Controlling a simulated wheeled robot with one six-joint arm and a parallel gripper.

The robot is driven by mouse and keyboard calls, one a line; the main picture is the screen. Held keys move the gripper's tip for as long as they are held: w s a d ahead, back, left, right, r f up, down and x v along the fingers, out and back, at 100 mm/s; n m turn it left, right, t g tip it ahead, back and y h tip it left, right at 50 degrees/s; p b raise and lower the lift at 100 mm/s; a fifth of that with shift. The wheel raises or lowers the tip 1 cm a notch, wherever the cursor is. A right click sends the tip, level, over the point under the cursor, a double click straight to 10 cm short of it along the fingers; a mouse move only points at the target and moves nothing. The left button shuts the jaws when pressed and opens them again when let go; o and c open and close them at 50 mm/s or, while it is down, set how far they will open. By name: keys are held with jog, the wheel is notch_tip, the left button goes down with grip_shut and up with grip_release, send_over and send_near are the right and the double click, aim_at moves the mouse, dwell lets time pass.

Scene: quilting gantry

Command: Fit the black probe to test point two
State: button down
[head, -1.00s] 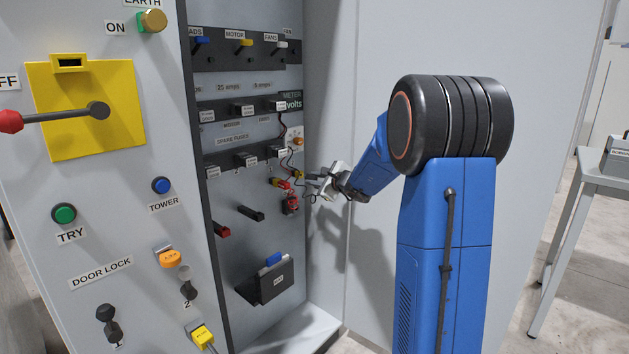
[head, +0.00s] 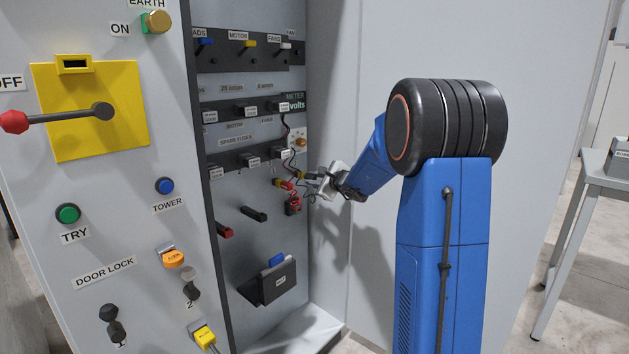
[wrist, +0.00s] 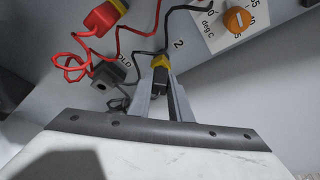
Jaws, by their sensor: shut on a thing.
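My gripper (wrist: 160,98) is shut on the black probe (wrist: 159,76), a small black body with a yellow collar. In the wrist view the probe lies between the two fingers, its yellow end toward the panel just below the label "2" (wrist: 179,44). Test point two itself is hidden, so I cannot tell whether the probe is seated in it. In the head view my gripper (head: 328,183) is against the cabinet's inner panel, with the probe's yellow part (head: 302,175) just showing at its left.
A red probe (wrist: 103,18) with a yellow end is beside mine, its red lead coiled. A grey holder (wrist: 106,73) is close on the left. A dial with an orange knob (wrist: 237,20) is at upper right. The cabinet's side wall (head: 340,90) is close on the right.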

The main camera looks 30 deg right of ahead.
jog(key=shift+w+a, duration=0.15)
jog(key=shift+w, duration=0.2)
jog(key=c, duration=1.5)
grip_release()
jog(key=shift+c, duration=0.2)
jog(key=shift+s, duration=0.1)
jog(key=v, duration=1.7)
jog(key=shift+s+r, duration=0.1)
